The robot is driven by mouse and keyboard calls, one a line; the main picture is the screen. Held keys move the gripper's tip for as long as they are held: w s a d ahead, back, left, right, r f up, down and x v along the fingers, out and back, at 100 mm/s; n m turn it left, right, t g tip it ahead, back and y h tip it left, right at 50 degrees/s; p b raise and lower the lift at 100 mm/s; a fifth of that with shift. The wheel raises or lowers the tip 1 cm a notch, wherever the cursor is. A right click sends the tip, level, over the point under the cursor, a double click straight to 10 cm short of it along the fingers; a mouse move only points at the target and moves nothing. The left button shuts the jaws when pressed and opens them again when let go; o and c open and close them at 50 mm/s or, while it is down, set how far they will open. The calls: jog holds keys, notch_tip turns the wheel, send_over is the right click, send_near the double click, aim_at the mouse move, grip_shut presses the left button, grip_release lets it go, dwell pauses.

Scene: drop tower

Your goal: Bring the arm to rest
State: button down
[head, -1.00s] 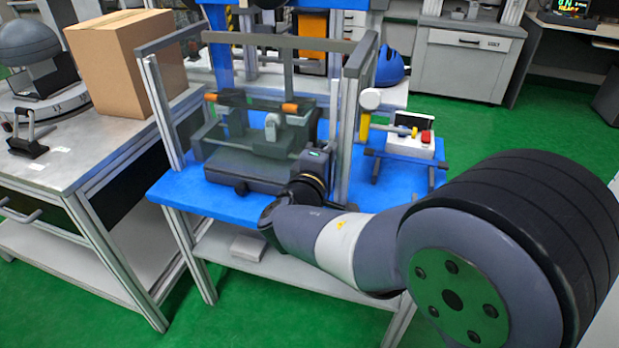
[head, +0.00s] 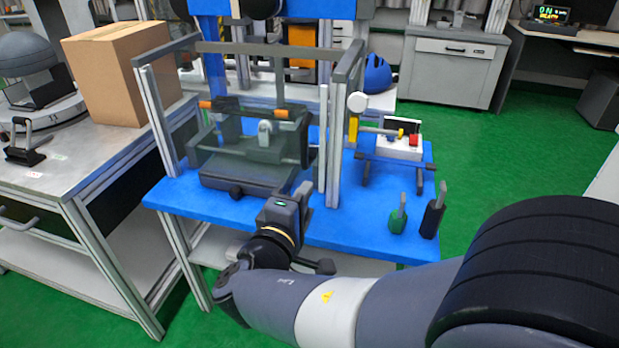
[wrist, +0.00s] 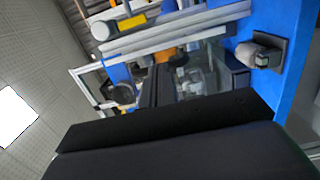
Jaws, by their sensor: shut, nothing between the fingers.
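My gripper (head: 304,191) is in front of the blue table's drop-tower frame, above the table's front edge. It looks small and partly hidden by my wrist in the head view. In the wrist view my gripper (wrist: 157,88) shows as dark fingers close together, shut and empty. The drop tower's metal frame (head: 336,130) stands upright on the blue table (head: 340,228). A dark grey fixture (head: 250,175) sits inside the frame, beyond my gripper. My forearm crosses the lower right of the head view.
A green-based tool (head: 397,216) and a black-based one (head: 432,215) stand at the table's right. A white control box (head: 400,145) with a red button is behind them. A cardboard box (head: 122,75) stands on the left bench (head: 75,150). Green floor is open at right.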

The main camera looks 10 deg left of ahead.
jog(key=shift+s, duration=0.45)
